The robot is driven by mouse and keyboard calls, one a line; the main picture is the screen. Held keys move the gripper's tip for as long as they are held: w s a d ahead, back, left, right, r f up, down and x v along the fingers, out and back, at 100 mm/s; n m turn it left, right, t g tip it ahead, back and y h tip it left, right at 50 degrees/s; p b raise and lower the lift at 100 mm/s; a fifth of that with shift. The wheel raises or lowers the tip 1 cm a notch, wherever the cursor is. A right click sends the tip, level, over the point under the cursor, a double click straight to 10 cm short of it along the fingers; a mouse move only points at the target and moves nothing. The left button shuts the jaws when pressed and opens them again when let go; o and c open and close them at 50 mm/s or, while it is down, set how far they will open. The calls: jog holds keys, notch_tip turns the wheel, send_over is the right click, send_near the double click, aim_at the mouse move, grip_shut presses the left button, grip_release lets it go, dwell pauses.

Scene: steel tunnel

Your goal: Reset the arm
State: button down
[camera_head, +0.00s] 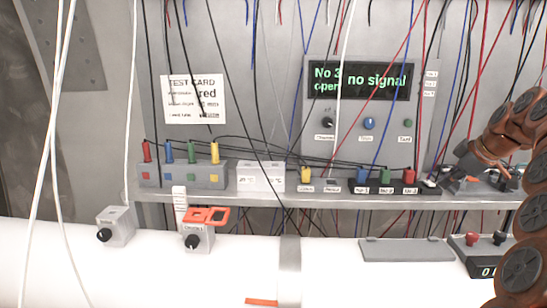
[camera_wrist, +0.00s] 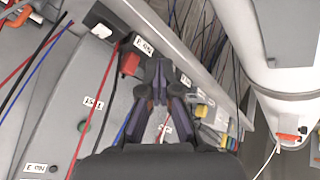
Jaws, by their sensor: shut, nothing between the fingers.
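My arm (camera_head: 525,190) comes in from the right edge in the head view, with brown-orange joints. My gripper (camera_head: 447,178) is at the right end of the grey shelf, close to the row of coloured plugs. In the wrist view my gripper (camera_wrist: 160,72) is shut, with its dark fingertips together and nothing between them. A red plug (camera_wrist: 130,62) is just left of the fingertips there. I cannot tell whether the fingers touch the shelf or the plug.
Coloured plugs, including a red one (camera_head: 410,176), line the shelf (camera_head: 250,200) below a panel reading "no signal" (camera_head: 375,80). Many wires hang in front. A white pipe (camera_head: 345,275) runs below, bearing small boxes with knobs (camera_head: 115,227) and a grey plate (camera_head: 405,250).

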jog(key=s+a+f+m+g, duration=0.25)
jog(key=s+a, duration=0.45)
jog(key=a, duration=0.4)
jog(key=s+a+f+m+g, duration=0.15)
jog(key=s+a+f, duration=0.25)
jog(key=s+a, duration=0.6)
jog(key=s+a+f+m+g, duration=0.1)
jog(key=s+f+m, duration=0.1)
jog(key=s+f, duration=0.3)
jog(key=s+a+f+m+g+h, duration=0.1)
jog(key=s+f, duration=0.4)
jog(key=s, duration=0.8)
jog(key=s+a+f+m+g+h, duration=0.1)
jog(key=s+a+f+m+g, duration=0.1)
jog(key=s+f, duration=0.3)
jog(key=s+a+m, duration=0.1)
jog(key=s, duration=0.3)
jog(key=shift+g, duration=0.3)
jog(key=shift+a, duration=0.1)
